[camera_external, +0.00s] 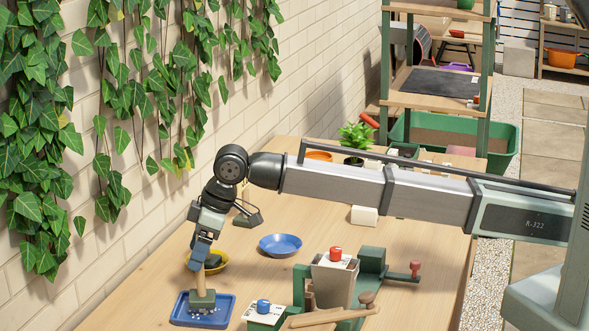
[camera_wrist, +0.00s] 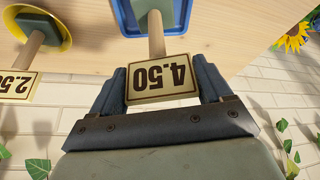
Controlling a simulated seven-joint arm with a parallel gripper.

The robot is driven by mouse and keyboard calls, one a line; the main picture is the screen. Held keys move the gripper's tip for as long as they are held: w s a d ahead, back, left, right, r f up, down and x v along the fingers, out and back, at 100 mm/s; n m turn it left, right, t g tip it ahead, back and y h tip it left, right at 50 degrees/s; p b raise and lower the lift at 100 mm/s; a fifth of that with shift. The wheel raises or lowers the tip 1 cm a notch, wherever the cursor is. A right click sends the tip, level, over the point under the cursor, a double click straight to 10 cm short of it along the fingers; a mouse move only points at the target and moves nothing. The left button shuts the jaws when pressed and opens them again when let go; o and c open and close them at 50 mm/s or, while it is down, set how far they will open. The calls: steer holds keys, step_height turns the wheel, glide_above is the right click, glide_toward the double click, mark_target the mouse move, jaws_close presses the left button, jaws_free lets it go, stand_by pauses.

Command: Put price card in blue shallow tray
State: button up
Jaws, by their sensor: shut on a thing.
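The price card (camera_wrist: 162,82), cream with a dark border and "4.50" upside down in the wrist view, is between the fingers of my gripper (camera_wrist: 163,76). My gripper (camera_external: 200,262) is shut on it and points down. In the external view its wooden stick and green block base (camera_external: 203,299) show below the fingers; the card face is hidden. The base is within the blue shallow tray (camera_external: 229,308), among small white gravel bits. I cannot tell whether it touches the tray floor. The tray also shows in the wrist view (camera_wrist: 190,17), partly cut off.
A yellow dish (camera_external: 222,268) beside my gripper holds a dark block; a "2.50" card (camera_wrist: 15,84) stands there. A round blue dish (camera_external: 280,244) lies behind. A grey container (camera_external: 334,280), green fixture and wooden tools crowd the right. Table between is clear.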

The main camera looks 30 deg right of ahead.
steer(key=shift+f, duration=1.35)
steer(key=o, duration=1.5)
steer(key=shift+r, duration=0.1)
steer(key=v, duration=1.2)
steer(key=shift+s+d, duration=0.1)
